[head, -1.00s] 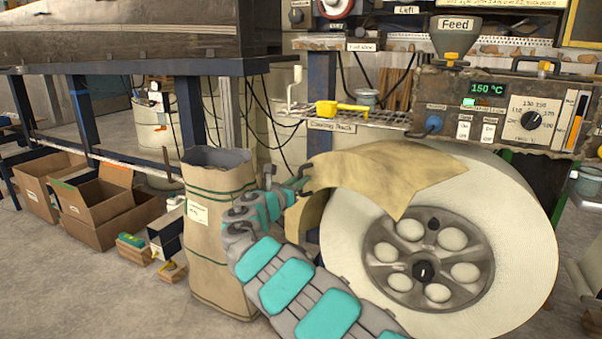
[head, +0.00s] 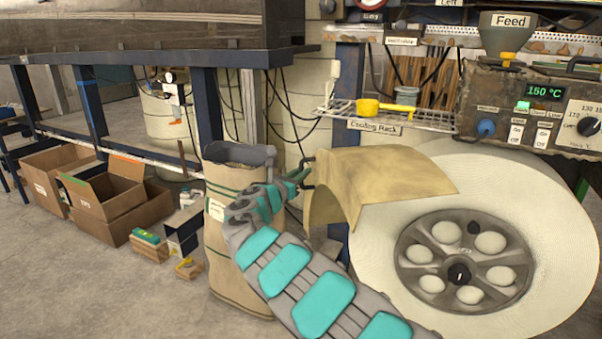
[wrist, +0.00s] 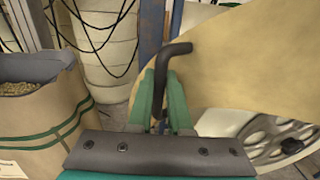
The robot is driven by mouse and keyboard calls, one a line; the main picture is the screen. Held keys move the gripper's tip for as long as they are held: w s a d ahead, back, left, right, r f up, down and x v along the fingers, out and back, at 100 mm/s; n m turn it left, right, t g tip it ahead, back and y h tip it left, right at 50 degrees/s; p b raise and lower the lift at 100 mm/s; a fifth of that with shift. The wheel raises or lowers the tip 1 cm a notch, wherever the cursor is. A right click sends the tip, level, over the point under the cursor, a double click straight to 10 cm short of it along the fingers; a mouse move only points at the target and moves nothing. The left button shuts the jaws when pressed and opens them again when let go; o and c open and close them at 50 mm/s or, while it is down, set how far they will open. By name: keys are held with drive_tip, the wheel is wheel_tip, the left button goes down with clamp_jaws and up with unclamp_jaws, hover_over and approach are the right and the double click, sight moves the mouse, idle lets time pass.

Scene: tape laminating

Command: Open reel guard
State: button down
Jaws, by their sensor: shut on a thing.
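The reel guard (head: 385,172) is a tan, curved cover over the upper left of the big white reel (head: 545,215). The reel has a grey hub with round holes. My gripper (head: 300,177) is at the guard's left edge, shut on its dark bent handle (head: 308,168). In the wrist view, the green fingers of my gripper (wrist: 166,88) close around the lower part of the handle (wrist: 174,56). The guard (wrist: 245,60) fills the upper right there. The exact contact between fingers and handle is partly hidden.
A tall paper sack (head: 238,255) of pellets stands just left of my arm. Cardboard boxes (head: 105,205) and small items lie on the floor farther left. A cooling rack (head: 425,120) with a yellow scoop and a control panel (head: 530,105) are above the reel.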

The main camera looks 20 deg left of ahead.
drive_tip(key=c, duration=0.8)
unclamp_jaws()
drive_tip(key=shift+c, duration=0.2)
drive_tip(key=shift+s, duration=0.1)
drive_tip(key=s+a, duration=0.1)
drive_tip(key=s, duration=0.6)
drive_tip(key=shift+s+b, duration=0.3)
drive_tip(key=shift+b, duration=0.1)
